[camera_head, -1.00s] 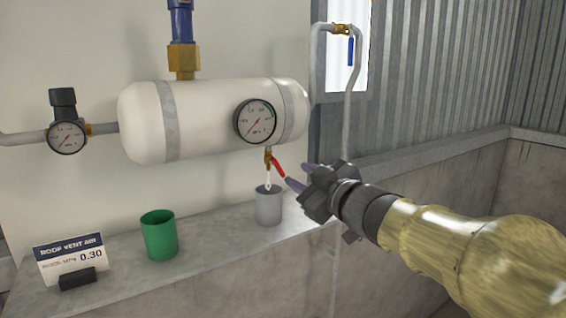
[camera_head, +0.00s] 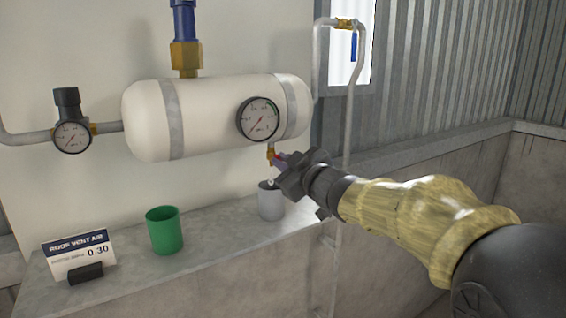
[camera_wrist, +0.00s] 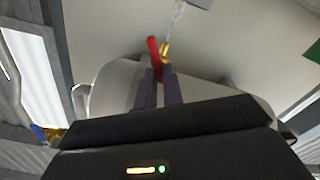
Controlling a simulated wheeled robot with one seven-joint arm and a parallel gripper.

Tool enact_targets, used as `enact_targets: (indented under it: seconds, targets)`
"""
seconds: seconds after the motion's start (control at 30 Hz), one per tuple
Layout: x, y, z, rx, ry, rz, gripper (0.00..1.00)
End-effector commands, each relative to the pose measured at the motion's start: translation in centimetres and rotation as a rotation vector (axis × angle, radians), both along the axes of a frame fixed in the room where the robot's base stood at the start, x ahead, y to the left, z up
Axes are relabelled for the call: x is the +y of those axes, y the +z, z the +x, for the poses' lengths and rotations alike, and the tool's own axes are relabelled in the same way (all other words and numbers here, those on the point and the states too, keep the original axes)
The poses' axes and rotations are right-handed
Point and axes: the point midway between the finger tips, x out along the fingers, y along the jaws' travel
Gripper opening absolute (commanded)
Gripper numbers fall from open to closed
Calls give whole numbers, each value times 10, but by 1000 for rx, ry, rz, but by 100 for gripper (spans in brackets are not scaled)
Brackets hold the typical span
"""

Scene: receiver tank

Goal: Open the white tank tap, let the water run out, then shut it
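The white tank (camera_head: 215,115) is fixed to the wall. Its small brass tap (camera_head: 270,155) hangs under the right end, with a red lever (camera_wrist: 153,52). My gripper (camera_head: 281,161) is at the tap from the right. In the wrist view its two dark fingers (camera_wrist: 160,75) stand close together with the lever's end between them, so it looks shut on the lever. A pale, clear streak, seemingly water, runs from the tap's outlet toward the grey cup (camera_head: 271,203) on the ledge below. My gripper hides most of the lever in the head view.
A green cup (camera_head: 164,232) and a sign reading "ROOF VENT AIR 0.30" (camera_head: 80,255) stand on the concrete ledge (camera_head: 215,250). A gauge (camera_head: 259,119) is on the tank, another (camera_head: 72,136) on the left pipe. A blue-handled valve (camera_head: 353,46) sits upper right.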

Motion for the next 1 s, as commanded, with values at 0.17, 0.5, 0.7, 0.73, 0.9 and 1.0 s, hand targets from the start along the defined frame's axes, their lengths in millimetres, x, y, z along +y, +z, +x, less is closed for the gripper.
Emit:
enact_targets:
  seconds: [0.17,0.5,0.7,0.73,0.9,1.0]
  targets:
    - [0,0,0,0,1,0,0]
    - [0,-2,0,-30,0,-44,0]
    - [0,-3,0,-88,-1,-129,0]
    - [0,-3,0,-99,0,-147,0]
    - [0,-4,0,-176,-1,-259,0]
    - [0,-4,0,-227,0,-336,0]
